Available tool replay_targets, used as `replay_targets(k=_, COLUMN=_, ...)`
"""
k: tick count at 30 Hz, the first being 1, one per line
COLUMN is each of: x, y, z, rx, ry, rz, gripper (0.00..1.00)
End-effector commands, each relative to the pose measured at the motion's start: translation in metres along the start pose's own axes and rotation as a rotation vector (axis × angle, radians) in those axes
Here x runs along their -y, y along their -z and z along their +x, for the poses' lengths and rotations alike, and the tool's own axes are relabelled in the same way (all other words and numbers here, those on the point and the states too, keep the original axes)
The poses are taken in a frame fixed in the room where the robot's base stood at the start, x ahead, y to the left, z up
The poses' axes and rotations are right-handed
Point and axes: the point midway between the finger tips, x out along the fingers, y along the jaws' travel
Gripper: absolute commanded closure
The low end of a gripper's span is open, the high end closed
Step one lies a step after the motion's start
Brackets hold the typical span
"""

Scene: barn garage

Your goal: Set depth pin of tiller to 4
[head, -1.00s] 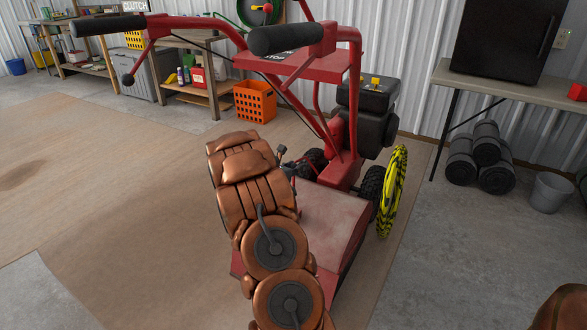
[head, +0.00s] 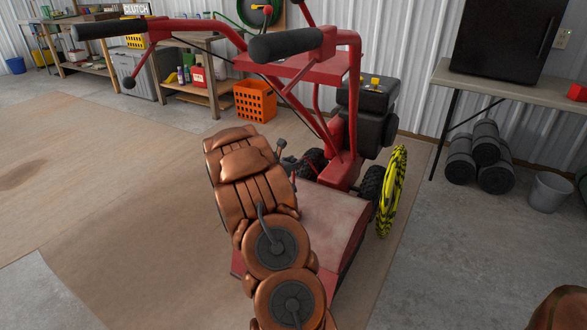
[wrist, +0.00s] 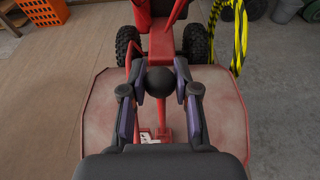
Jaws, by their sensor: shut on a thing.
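The red tiller (head: 318,215) stands with its handlebars toward me and its wide, worn tine cover (wrist: 95,125) below my gripper. In the wrist view, my gripper (wrist: 160,77) is shut on a round black knob (wrist: 160,84), one finger on each side of it. A red bar (wrist: 164,118) shows below the knob, over the cover. A small white piece with dark marks (wrist: 149,138) lies close to it; I cannot read it. In the head view my arm hides most of the gripper and the knob. The pin and its setting cannot be made out.
The handlebars (head: 285,42) reach above my arm. The black tiller wheels (wrist: 128,45) stand beyond the knob. A yellow-black striped coil (head: 393,190) hangs at the tiller's right side. An orange crate (head: 255,102) stands behind. The floor to the left is clear.

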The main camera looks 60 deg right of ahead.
Motion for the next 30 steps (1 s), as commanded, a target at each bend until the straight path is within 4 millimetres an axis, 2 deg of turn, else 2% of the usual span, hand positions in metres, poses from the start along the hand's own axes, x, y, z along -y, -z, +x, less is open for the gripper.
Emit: replay_targets(k=30, x=0.0, y=-0.027, z=-0.006, rx=0.003, ry=0.0, rz=0.002, gripper=1.0)
